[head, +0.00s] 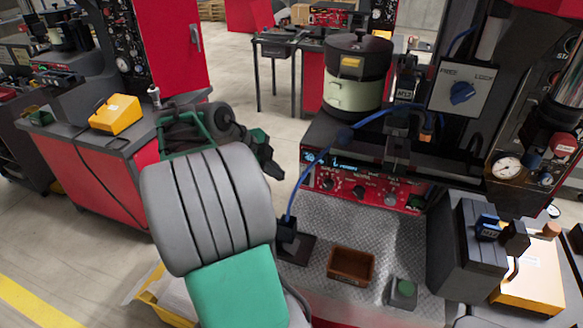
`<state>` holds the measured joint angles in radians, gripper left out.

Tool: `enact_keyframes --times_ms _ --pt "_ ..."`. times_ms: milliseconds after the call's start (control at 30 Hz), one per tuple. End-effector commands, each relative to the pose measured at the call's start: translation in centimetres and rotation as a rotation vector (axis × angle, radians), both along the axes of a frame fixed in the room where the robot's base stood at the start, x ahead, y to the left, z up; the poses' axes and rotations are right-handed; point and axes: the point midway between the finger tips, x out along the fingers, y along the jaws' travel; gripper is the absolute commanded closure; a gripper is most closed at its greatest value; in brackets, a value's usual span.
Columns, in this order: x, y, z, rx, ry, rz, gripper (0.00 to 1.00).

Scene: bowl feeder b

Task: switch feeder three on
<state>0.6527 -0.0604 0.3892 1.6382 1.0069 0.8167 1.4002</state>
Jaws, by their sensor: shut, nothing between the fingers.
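A bowl feeder with a black and cream bowl (352,92) stands right of centre. Below it is a red control panel (362,188) with a lit blue display, several dark knobs and a green part at its right end. The panel's small markings are too small to read, and I cannot tell which feeder is number three. My grey and green arm fills the lower left middle. My gripper (268,167) appears as dark parts beyond the arm, left of the red panel and apart from it. It is shut and empty, and partly hard to make out.
A FREE/LOCK plate with a blue knob (461,93) is at upper right, beside a gauge panel (508,167). A blue cable (303,178) arcs left of the panel. A brown tray (351,265) and a green button box (402,292) are on the metal plate. Another red station (100,150) stands left.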

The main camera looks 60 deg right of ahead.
Motion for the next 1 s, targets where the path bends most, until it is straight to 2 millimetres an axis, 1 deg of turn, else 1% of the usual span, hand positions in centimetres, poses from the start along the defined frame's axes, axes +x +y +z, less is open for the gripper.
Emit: enact_keyframes --times_ms 33,167,367,467,567,667,933,967,1000 --pt "-0.1 0.1 0.5 0.008 0.002 -0.001 1.0" --pt "0.0 0.2 -0.4 0.012 0.0 0.0 1.0" --pt "-0.1 0.1 -0.5 0.012 0.0 -0.001 1.0" --pt "-0.3 -0.1 -0.9 0.013 0.003 -0.003 1.0" --pt "-0.8 -0.8 -2.0 0.014 0.004 -0.003 1.0" --pt "-1.4 -1.7 -3.6 0.016 0.004 -0.004 1.0" --pt "-3.3 -4.6 -8.4 0.015 0.003 -0.005 1.0" --pt "-3.3 -5.0 -8.7 0.015 0.002 -0.004 1.0" --pt "-3.0 -5.9 -8.4 0.013 0.0 -0.004 1.0"
